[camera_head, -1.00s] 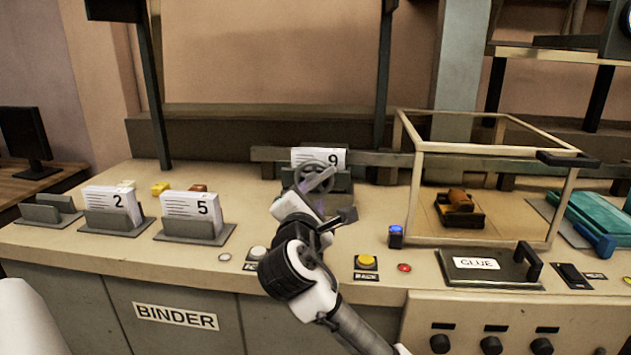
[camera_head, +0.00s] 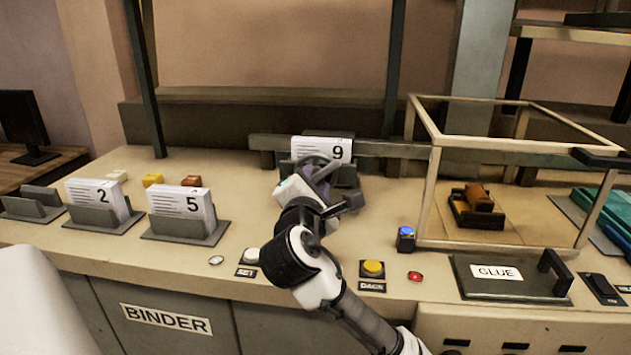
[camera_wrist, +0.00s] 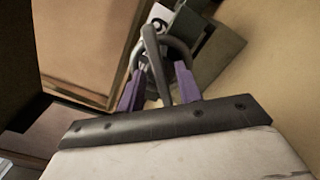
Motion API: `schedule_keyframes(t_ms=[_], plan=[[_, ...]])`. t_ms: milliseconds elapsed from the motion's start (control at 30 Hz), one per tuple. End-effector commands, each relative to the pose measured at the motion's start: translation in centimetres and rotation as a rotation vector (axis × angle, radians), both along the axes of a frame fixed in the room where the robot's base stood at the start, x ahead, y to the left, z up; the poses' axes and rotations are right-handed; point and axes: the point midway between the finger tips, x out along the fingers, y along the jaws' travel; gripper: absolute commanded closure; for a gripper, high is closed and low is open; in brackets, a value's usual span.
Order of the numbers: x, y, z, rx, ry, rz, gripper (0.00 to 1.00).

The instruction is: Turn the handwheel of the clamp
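The clamp (camera_head: 346,174) is a grey block on the bench, holding a white paper stack marked 9 (camera_head: 322,147). Its dark handwheel (camera_head: 314,159) faces me, partly hidden by my gripper (camera_head: 319,181), which is right at the wheel. In the wrist view, the purple fingers of my gripper (camera_wrist: 160,84) stand apart on either side of a grey bar of the handwheel (camera_wrist: 152,48). A gap shows beside the bar, and I see no clear grip on it. The clamp body (camera_wrist: 214,50) is just beyond, to the upper right.
Paper stacks marked 2 (camera_head: 103,195) and 5 (camera_head: 191,205) stand in holders at left. A yellow button (camera_head: 373,267) and a blue button (camera_head: 406,233) sit right of my arm. A framed glass box (camera_head: 432,190) and a GLUE lid (camera_head: 515,281) are farther right.

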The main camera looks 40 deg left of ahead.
Motion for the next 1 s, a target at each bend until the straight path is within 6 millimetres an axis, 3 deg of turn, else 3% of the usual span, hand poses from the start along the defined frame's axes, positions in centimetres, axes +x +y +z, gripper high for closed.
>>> schedule_keyframes(t_ms=[133,400,767,1000], plan=[[0.0,0.0,0.0,0.0,0.0,0.0,0.68],[0.01,0.01,0.0,0.0,0.0,0.0,1.0],[0.03,0.02,-0.08,0.034,0.021,0.001,1.0],[0.04,0.03,-0.23,0.152,0.095,0.002,1.0]])
